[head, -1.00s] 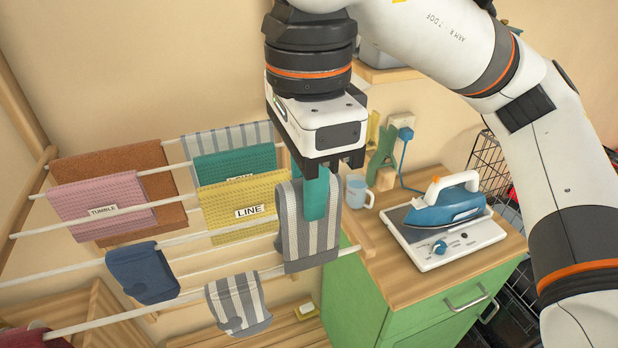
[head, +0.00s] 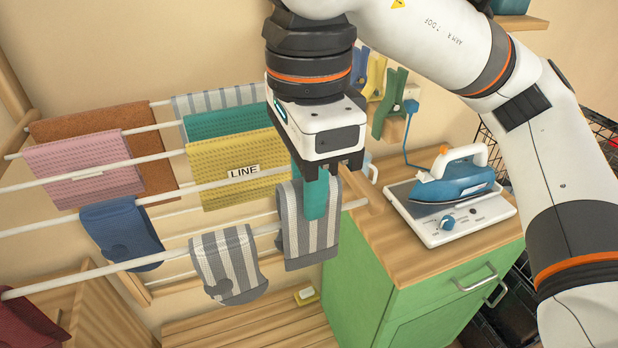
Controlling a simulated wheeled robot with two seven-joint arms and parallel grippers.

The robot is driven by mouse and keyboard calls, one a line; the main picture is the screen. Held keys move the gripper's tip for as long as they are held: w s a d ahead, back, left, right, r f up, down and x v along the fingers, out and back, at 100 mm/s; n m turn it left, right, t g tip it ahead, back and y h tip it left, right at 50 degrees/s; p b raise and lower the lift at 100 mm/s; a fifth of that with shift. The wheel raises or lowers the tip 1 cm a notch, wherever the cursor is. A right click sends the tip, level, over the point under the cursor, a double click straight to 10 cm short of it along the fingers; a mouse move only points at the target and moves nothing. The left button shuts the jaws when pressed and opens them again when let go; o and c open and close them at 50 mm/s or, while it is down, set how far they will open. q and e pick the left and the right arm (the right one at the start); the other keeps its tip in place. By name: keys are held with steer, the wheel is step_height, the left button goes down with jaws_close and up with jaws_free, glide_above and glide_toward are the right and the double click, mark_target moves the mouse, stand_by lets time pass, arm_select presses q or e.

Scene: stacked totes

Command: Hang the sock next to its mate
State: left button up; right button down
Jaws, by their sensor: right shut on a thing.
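A grey-and-white striped sock (head: 296,240) hangs from my right gripper (head: 318,185), which is shut on its upper part. A matching striped sock (head: 228,262) hangs folded over the same rod, just left of the held one. My left gripper is not in view.
On the rack's rods hang a blue sock (head: 118,232), a dark red one (head: 28,322), a yellow cloth (head: 225,185) and a pink cloth (head: 85,170). A green cabinet (head: 390,280) with an iron (head: 458,178) stands close on the right.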

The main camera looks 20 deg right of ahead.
steer(key=shift+f+b, duration=1.45)
steer(key=shift+f, duration=0.55)
steer(key=c, duration=1.1)
jaws_free()
steer(key=shift+c, duration=0.2)
steer(key=shift+r, duration=0.1)
step_height(320, 180, up, 12)
steer(key=shift+f+p, duration=0.15)
steer(key=shift+p, duration=0.65)
